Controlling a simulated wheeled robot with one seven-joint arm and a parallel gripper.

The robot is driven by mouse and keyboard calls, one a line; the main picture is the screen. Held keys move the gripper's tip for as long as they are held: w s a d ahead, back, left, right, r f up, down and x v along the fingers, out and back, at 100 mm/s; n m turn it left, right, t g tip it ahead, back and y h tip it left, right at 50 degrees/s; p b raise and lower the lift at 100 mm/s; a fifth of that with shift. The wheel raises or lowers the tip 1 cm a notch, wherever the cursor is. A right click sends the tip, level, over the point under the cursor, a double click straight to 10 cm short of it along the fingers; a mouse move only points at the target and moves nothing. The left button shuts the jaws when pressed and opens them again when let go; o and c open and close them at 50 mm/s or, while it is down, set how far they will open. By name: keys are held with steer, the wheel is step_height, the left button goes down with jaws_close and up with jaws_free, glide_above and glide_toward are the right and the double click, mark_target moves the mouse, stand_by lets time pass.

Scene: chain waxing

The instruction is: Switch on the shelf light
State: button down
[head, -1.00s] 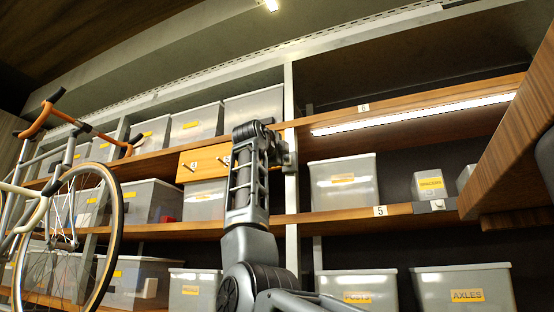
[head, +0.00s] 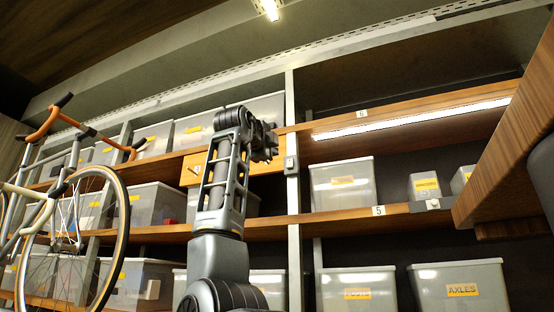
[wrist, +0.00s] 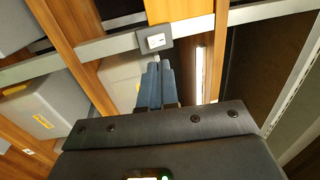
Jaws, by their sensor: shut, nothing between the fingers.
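The shelf light (head: 412,118) is a long strip under the upper right shelf, and it looks bright white. It also shows in the wrist view (wrist: 199,75). A small grey switch box (head: 291,164) with a pale face sits on the upright post between the shelf bays. In the wrist view the switch (wrist: 155,40) is just beyond my fingertips, with its pale rocker facing me. My gripper (head: 273,141) is left of and slightly above the switch in the head view. Its blue-grey fingers (wrist: 159,68) are together and empty, apparently apart from the switch.
A bicycle (head: 75,200) stands at the left. Grey bins (head: 343,186) fill the shelves. A wooden drawer (head: 194,168) sits behind my arm. Another small grey box (head: 433,204) is on the right shelf edge. A wooden slab (head: 505,150) juts in at the right.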

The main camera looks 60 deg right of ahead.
steer(key=shift+v, duration=1.45)
steer(key=shift+r, duration=0.1)
